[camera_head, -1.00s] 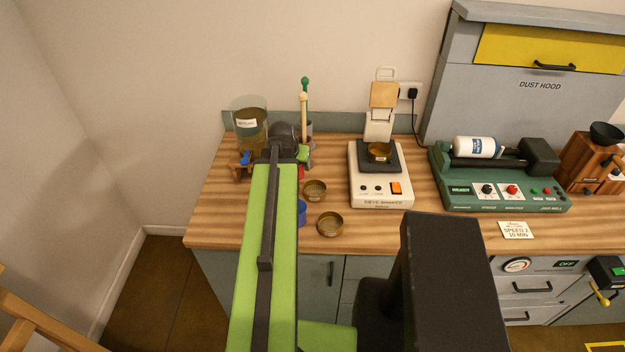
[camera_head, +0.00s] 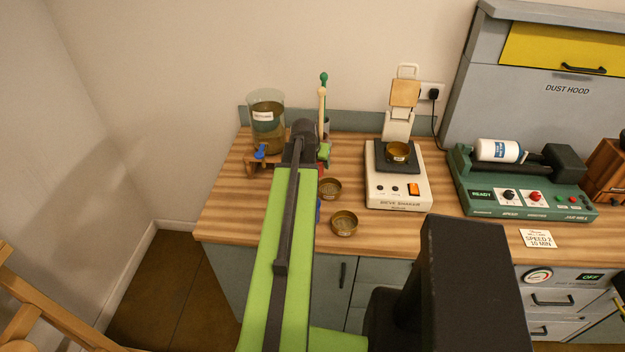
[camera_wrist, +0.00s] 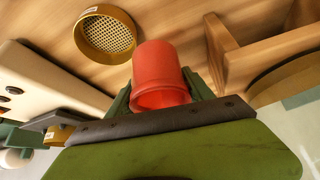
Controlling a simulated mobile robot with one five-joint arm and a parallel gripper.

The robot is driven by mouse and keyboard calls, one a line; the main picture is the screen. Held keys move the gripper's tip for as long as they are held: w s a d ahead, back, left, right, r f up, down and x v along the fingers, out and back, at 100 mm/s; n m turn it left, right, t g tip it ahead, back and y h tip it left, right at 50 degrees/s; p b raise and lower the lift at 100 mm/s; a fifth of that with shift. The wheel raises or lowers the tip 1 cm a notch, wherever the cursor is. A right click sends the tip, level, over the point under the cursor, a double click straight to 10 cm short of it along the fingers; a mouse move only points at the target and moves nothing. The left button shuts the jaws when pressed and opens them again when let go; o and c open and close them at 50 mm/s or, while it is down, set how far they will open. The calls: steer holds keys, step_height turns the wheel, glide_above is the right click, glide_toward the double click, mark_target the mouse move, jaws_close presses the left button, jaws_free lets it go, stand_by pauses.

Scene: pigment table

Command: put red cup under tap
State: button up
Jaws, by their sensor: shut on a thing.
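The red cup (camera_wrist: 160,72) fills the middle of the wrist view, between the two green fingers of my gripper (camera_wrist: 160,88), which is shut on it. In the head view my arm hides most of the cup and gripper; a green finger shows right of the arm's end. The glass tank (camera_head: 266,122) of brownish liquid stands at the back left on a wooden stand (camera_head: 254,168), with a small blue tap (camera_head: 261,152) at its lower front. The stand also shows at the right of the wrist view (camera_wrist: 240,62). My gripper is to the right of the tap.
Two brass sieves (camera_head: 344,223) (camera_head: 329,188) lie right of my arm. The sieve shaker (camera_head: 398,190) and green jar mill (camera_head: 520,185) stand further right. Upright sticks (camera_head: 322,105) rise behind my gripper. The counter's front left is bare.

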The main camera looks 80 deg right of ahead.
steer(key=shift+w+d+f, duration=0.15)
steer(key=shift+w+f, duration=0.15)
steer(key=shift+w, duration=0.25)
steer(key=shift+w+d+f, duration=0.15)
steer(key=shift+w+f, duration=0.15)
steer(key=shift+w, duration=0.2)
step_height(320, 180, down, 4)
steer(key=b, duration=0.4)
steer(key=shift+f+b, duration=0.2)
steer(key=shift+b, duration=0.2)
steer(key=shift+r, duration=0.2)
steer(key=shift+f, duration=0.15)
steer(key=o, duration=1.1)
